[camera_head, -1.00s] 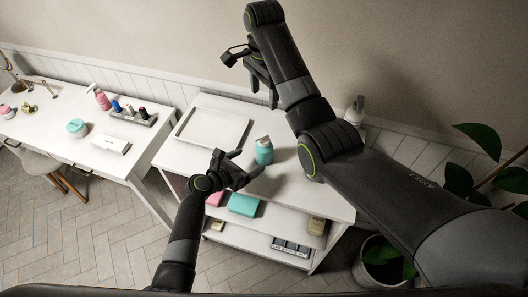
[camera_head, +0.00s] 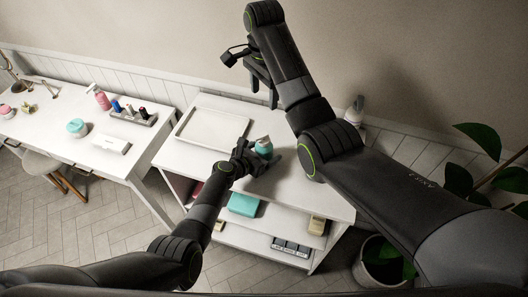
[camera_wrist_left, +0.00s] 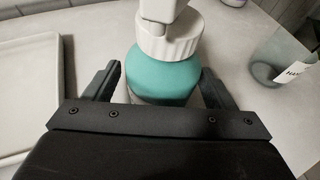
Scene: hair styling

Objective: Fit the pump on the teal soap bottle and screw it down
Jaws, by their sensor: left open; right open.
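The teal soap bottle (camera_head: 264,151) stands upright on the white cart top, partly hidden by my left gripper (camera_head: 262,157). In the left wrist view the teal bottle (camera_wrist_left: 163,77) carries the white pump (camera_wrist_left: 168,38) on its neck, with a ribbed collar; I cannot tell how tightly it is screwed. The pump's top is cut off by the frame. My left gripper (camera_wrist_left: 160,88) is open, with one finger on each side of the bottle's body; gaps show beside it. My right gripper (camera_head: 266,92) is open and empty above the back of the cart.
A white tray (camera_head: 177,127) lies left of the bottle on the cart. A grey labelled container (camera_wrist_left: 283,62) stands to the right in the wrist view. A pump bottle (camera_head: 356,108) stands behind my right arm. The left table (camera_head: 60,128) holds several small items.

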